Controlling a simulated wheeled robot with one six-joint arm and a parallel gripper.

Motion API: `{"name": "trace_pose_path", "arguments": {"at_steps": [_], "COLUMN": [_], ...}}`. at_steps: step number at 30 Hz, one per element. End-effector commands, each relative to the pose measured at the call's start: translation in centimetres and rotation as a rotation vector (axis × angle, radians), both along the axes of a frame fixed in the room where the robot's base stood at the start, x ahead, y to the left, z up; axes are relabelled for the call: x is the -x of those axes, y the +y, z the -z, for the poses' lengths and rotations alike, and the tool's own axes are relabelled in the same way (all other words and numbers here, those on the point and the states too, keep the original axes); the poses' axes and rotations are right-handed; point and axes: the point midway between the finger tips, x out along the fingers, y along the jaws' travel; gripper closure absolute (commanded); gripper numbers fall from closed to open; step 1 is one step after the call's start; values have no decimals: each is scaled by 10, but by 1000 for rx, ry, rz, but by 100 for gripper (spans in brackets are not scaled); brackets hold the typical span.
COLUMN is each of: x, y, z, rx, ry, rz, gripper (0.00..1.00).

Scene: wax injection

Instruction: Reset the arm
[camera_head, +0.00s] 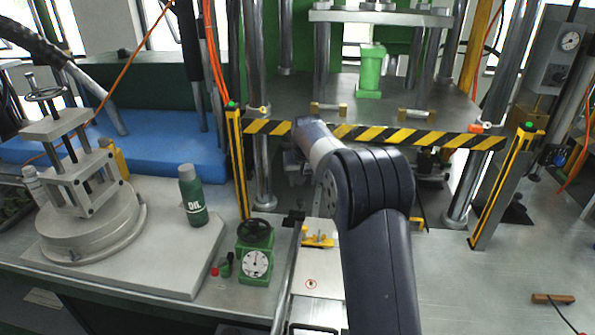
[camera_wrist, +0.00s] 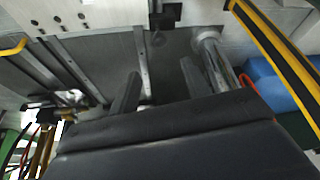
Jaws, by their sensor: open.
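My arm rises from the bottom of the head view and bends at a dark elbow. Its forearm points away toward the yellow-black striped bar (camera_head: 400,136) at the front of the press. My gripper is mostly hidden behind the arm in the head view. In the wrist view, my gripper (camera_wrist: 158,84) shows two dark fingers set well apart. It is open, and nothing shows between the fingers. Beyond them are a grey surface and metal rails.
A green block (camera_head: 370,80) stands on the press plate. A green oil bottle (camera_head: 192,195), a green dial gauge (camera_head: 255,262) and a metal clamp fixture (camera_head: 85,170) stand at left. Yellow posts (camera_head: 238,165) flank the press. The bench at front right is mostly clear.

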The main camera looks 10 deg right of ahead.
Motion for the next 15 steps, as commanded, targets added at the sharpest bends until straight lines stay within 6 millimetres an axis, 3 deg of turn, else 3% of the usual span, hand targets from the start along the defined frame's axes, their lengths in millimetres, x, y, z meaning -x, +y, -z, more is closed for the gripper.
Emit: {"name": "trace_pose_path", "arguments": {"at_steps": [5,15], "x": [-5,-28], "y": [0,-2], "z": [13,68], "rx": [0,0], "ry": [3,5], "rz": [0,0], "gripper": [55,55]}}
